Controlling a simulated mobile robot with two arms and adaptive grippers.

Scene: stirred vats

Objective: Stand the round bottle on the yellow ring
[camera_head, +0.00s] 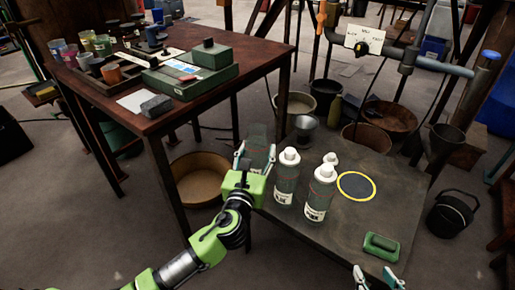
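The yellow ring (341,188) lies around a dark disc on the low grey table and is empty. Two bottles with white caps, a left one (286,182) and a front one (319,198), stand upright left of it; a third white cap (331,158) shows behind them. I cannot tell which bottle is the round one. My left gripper (256,153) is left of the bottles, its fingers either side of a dark grey-green object (258,133); whether they grip it is unclear. My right gripper (375,277) shows only its spread fingertips at the bottom edge.
A green block-like item (381,246) lies on the low table (310,238) near its front right. A brown table (190,112) with jars and a green case stands at the left. Buckets and bowls stand on the floor behind; a black bucket (451,214) is at right.

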